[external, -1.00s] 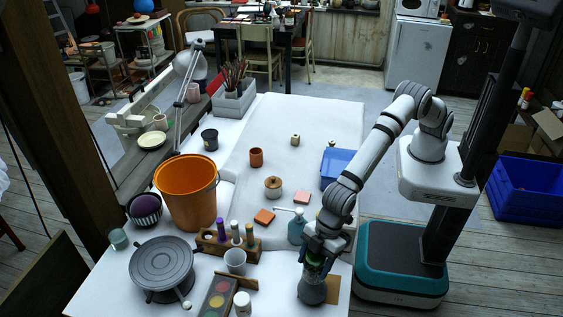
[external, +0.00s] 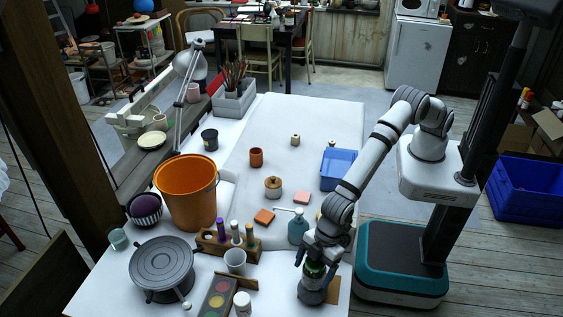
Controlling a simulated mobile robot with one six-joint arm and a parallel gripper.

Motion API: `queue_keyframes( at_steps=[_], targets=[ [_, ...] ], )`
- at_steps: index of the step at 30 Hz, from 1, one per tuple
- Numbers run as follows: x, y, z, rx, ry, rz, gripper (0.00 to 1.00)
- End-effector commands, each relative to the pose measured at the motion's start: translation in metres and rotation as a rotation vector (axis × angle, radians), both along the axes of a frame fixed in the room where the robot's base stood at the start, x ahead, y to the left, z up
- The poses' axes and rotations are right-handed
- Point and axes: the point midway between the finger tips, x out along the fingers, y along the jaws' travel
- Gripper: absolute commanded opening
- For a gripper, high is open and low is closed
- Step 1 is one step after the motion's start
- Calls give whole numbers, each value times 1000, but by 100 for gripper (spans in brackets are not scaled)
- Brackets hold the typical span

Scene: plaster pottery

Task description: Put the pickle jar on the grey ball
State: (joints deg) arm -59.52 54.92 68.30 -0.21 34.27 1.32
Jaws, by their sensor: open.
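The pickle jar (external: 314,270), green with a pale top, is at the front right of the white table. The grey ball (external: 311,296) shows directly below it, and the jar appears to rest on it; the exact contact is hard to see. My gripper (external: 315,262) points down over the jar with its fingers open, one on each side of the jar's upper part. My gripper hides part of the jar's top. Whether a finger touches the jar is too small to tell.
A blue spray bottle (external: 297,228) stands just behind my gripper. A brown board (external: 333,290) lies right of the ball.

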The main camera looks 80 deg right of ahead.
Motion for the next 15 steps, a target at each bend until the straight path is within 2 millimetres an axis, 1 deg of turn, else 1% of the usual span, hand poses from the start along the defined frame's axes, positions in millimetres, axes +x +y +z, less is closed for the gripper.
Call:
queue_keyframes(
  at_steps=[4,8,11,15],
  targets=[
    [0,0,2,0,0,0,84],
    [-2,-3,11,1,-1,0,84],
    [-5,-8,26,3,-2,0,84],
    [-11,-18,54,3,-2,0,84]
  ],
)
